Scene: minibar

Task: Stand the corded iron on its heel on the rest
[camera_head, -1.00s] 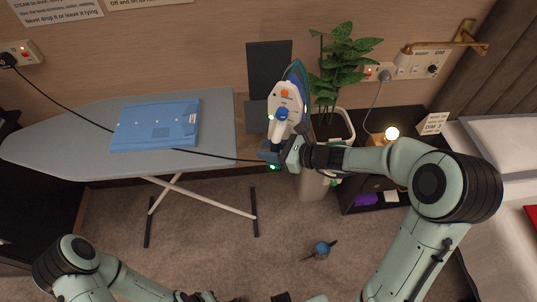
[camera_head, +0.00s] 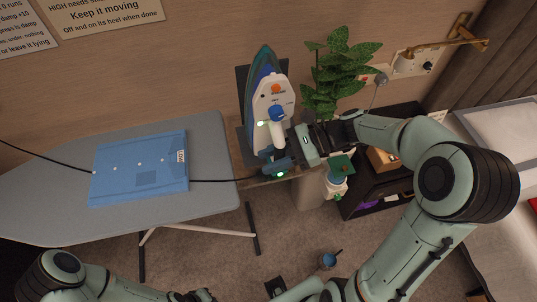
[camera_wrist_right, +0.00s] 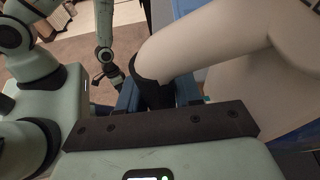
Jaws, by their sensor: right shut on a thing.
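The iron (camera_head: 272,98), white with a teal soleplate and blue and orange dials, stands nearly upright, tip up, in the head view. My right gripper (camera_head: 282,160) is shut on its handle low down; the white and black handle (camera_wrist_right: 158,90) fills the jaws in the right wrist view. The rest (camera_head: 246,150), a dark plate with a dark upright panel, is directly behind the iron and partly hidden by it. I cannot tell whether the heel touches it. The black cord (camera_head: 215,181) runs left across the board. My left gripper (camera_head: 195,296) is at the bottom edge, its jaws unclear.
The ironing board (camera_head: 215,140) with a folded blue cloth (camera_head: 140,168) lies left of the iron.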

